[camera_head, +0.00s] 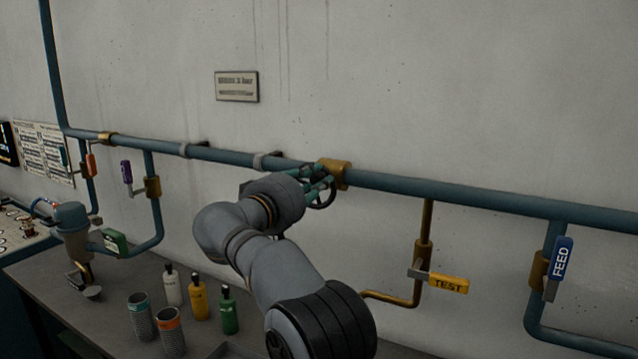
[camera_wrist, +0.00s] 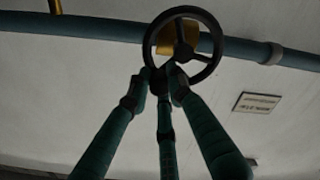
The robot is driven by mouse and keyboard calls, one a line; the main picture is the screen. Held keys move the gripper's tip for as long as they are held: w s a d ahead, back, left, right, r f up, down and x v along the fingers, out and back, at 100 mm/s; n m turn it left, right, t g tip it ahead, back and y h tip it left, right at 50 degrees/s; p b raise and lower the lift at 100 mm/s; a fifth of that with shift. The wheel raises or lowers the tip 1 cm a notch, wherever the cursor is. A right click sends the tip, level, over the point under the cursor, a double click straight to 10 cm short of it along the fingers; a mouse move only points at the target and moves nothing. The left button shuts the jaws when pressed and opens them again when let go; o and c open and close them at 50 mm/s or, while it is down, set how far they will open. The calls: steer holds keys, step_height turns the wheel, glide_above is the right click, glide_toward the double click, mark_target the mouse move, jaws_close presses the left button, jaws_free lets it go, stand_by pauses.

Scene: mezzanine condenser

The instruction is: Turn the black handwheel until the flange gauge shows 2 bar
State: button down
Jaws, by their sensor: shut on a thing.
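The black handwheel (camera_wrist: 219,45) shows in the upper middle of the wrist view, with its spokes and round rim in front of a brass fitting (camera_wrist: 163,37) on the blue pipe. My gripper (camera_wrist: 162,74) has its green fingers closed at the lower left part of the wheel, by the rim and hub. In the head view my gripper (camera_head: 316,184) meets the handwheel (camera_head: 332,196) just below the brass fitting, and my wrist and fingers cover much of the wheel. I cannot make out a gauge face in either view; no reading shows.
The blue pipe (camera_head: 450,193) runs along the wall. A yellow TEST lever (camera_head: 447,284) and a blue FEED lever (camera_head: 562,258) are to the right. Several bottles (camera_head: 198,298) and two cups (camera_head: 170,330) stand on the bench below. A wall plate (camera_head: 237,86) hangs above.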

steer(key=shift+w+a+r+n+p, duration=0.1)
steer(key=shift+a+r+n+p, duration=0.15)
steer(key=shift+n, duration=0.5)
steer(key=shift+w+a+r+n+p, duration=0.15)
steer(key=shift+a+n+p, duration=0.15)
steer(key=shift+n, duration=0.5)
steer(key=shift+w+a+r+n+p, duration=0.1)
steer(key=shift+a+r+n+p, duration=0.15)
steer(key=shift+n, duration=0.5)
steer(key=shift+f, duration=0.1)
steer(key=c, duration=1.6)
jaws_free()
steer(key=shift+f, duration=0.1)
steer(key=shift+o, duration=0.2)
steer(key=v, duration=1.2)
